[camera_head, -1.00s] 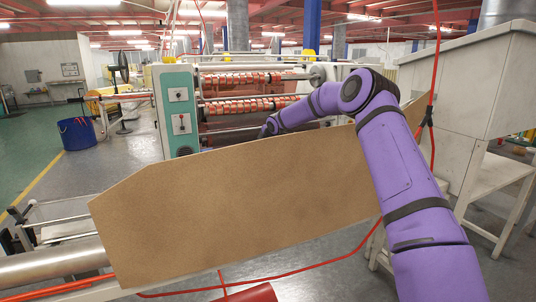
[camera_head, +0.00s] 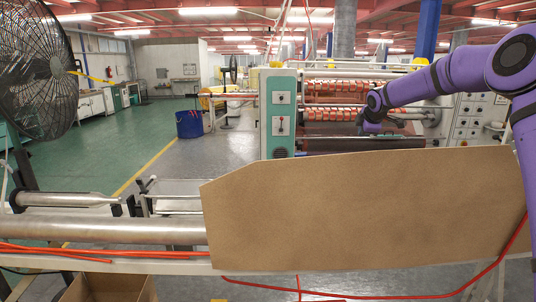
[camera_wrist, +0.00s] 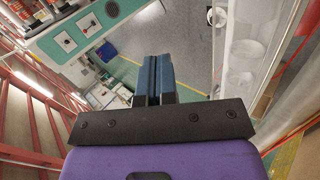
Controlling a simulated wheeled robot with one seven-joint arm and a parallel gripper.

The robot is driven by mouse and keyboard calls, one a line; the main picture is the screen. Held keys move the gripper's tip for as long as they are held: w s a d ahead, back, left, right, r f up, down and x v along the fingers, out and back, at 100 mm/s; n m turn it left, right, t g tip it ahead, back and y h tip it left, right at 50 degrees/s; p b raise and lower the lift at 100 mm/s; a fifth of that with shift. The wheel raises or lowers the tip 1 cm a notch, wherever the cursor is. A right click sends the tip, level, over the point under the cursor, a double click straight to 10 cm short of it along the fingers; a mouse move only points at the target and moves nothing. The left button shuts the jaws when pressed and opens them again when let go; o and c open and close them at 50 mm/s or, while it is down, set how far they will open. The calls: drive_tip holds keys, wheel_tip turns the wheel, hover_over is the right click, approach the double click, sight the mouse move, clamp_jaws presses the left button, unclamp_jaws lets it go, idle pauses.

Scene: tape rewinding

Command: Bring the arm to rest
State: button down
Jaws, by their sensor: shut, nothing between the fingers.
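My gripper (camera_wrist: 158,60) is shut and empty in the wrist view, its two dark blue fingers side by side. In the head view my purple arm reaches in from the right edge. Its elbow is high at the upper right, and the forearm runs left to the wrist above the brown board (camera_head: 365,215). The fingers are too small to make out there. No object is held.
A green-and-white machine (camera_head: 281,115) with striped rolls stands behind the board. A black fan (camera_head: 35,70) is at the left, above a metal roller (camera_head: 110,230). A blue bin (camera_head: 189,124) stands on the floor. Red cables (camera_head: 80,255) run along the front.

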drive_tip(key=s+a+r+m+g+h, duration=0.1)
drive_tip(key=s+a+r+m, duration=0.2)
drive_tip(key=s, duration=0.7)
drive_tip(key=s+a+r+m, duration=0.15)
drive_tip(key=s+r, duration=0.35)
drive_tip(key=s, duration=0.6)
drive_tip(key=s+a+r+m+g+h, duration=0.1)
drive_tip(key=s+a+r+m, duration=0.2)
drive_tip(key=s, duration=0.7)
drive_tip(key=s+f+m, duration=0.2)
drive_tip(key=s+m, duration=0.1)
drive_tip(key=s, duration=0.7)
drive_tip(key=s+f+m+y, duration=0.1)
drive_tip(key=s+m, duration=0.2)
drive_tip(key=s, duration=0.7)
drive_tip(key=s+f+m+g+y, duration=0.1)
drive_tip(key=s+f+m, duration=0.1)
drive_tip(key=s, duration=0.8)
drive_tip(key=shift+d+f+m, duration=0.3)
drive_tip(key=shift+d+m, duration=0.15)
drive_tip(key=shift+m, duration=0.1)
